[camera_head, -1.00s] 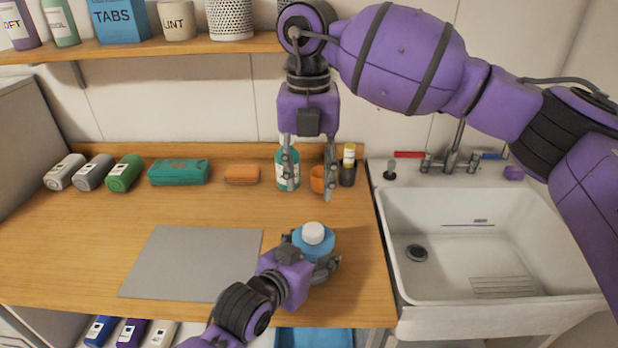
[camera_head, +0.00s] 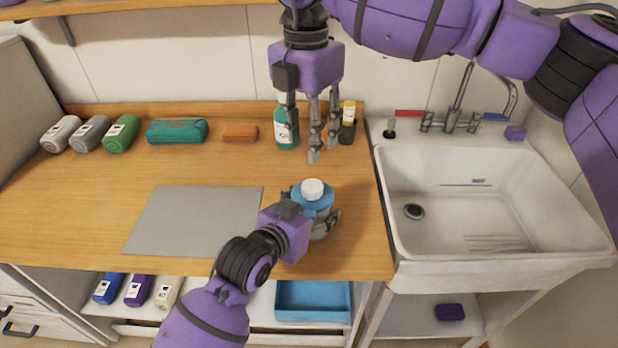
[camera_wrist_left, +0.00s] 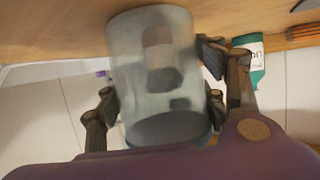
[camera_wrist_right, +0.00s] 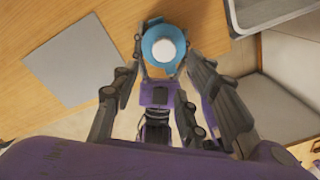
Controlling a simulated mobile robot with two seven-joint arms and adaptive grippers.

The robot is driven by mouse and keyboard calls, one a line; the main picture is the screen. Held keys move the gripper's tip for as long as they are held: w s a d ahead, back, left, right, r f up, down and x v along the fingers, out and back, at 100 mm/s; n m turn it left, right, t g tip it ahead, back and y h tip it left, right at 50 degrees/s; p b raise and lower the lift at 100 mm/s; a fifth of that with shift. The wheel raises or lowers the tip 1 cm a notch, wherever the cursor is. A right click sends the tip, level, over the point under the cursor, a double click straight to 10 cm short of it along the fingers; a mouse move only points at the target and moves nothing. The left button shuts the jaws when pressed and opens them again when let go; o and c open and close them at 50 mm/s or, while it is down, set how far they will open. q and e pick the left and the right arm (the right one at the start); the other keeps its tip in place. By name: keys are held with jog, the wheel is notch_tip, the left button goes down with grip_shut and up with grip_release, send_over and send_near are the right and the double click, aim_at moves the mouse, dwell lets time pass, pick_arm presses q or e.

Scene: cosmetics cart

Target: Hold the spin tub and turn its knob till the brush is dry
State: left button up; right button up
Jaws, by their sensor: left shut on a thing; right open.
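The spin tub (camera_head: 313,197) stands on the wooden counter, with a blue lid and a white knob (camera_head: 312,188) on top. My left gripper (camera_head: 318,222) is shut around its side. In the left wrist view the tub's translucent grey wall (camera_wrist_left: 152,75) fills the space between the fingers. The brush inside cannot be made out clearly. My right gripper (camera_head: 317,155) is open and empty, above and behind the tub, fingers pointing down. In the right wrist view the lid (camera_wrist_right: 163,45) and knob lie ahead, beyond the open fingertips.
A teal bottle (camera_head: 286,130) and a dark yellow-capped bottle (camera_head: 348,125) stand behind the right gripper. A grey mat (camera_head: 195,220) lies left of the tub. The sink (camera_head: 490,205) is to the right. Several bottles and a teal pack (camera_head: 176,131) line the counter's back.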

aim_at(309, 183)
notch_tip(309, 183, down, 11)
jog(key=shift+d, duration=0.1)
jog(key=shift+c, duration=0.3)
jog(key=c, duration=1)
jog(key=shift+o, duration=0.2)
